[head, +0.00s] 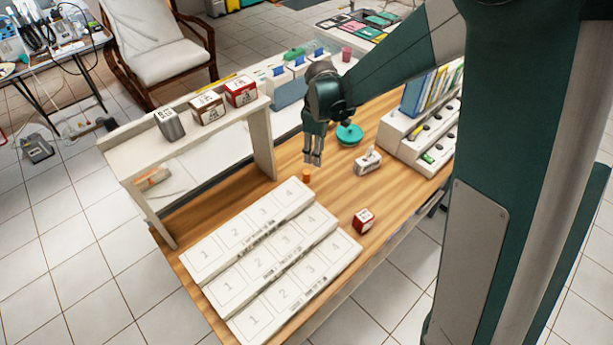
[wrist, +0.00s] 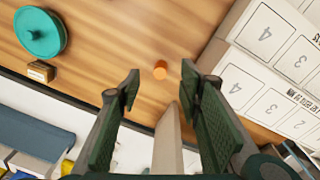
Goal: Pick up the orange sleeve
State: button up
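The orange sleeve (head: 306,176) is a small orange cylinder standing on the wooden table, just beyond the far right corner of the numbered white trays. In the wrist view the sleeve (wrist: 160,70) shows between and ahead of the two fingers, with bare wood around it. My gripper (head: 314,160) hangs above the table, pointing down, close to the sleeve in the head view. In the wrist view my gripper (wrist: 160,80) has its fingers wide apart with nothing between them. It does not touch the sleeve.
Stepped white trays numbered 1 to 4 (head: 262,265) lie beside the sleeve. A white shelf (head: 190,135) carries small boxes. A teal round lidded object (head: 349,134), a white box (head: 368,160) and a red-and-white box (head: 363,221) stand on the table. Bare wood surrounds the sleeve's right side.

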jog(key=n, duration=0.2)
send_over(307, 172)
jog(key=shift+g, duration=0.4)
notch_tip(307, 172, down, 6)
jog(key=shift+f, duration=0.2)
jog(key=shift+f, duration=1.3)
jog(key=shift+w+f+b, duration=0.1)
jog(key=shift+f+b, duration=0.35)
jog(key=shift+f, duration=2.15)
jog(key=c, duration=0.7)
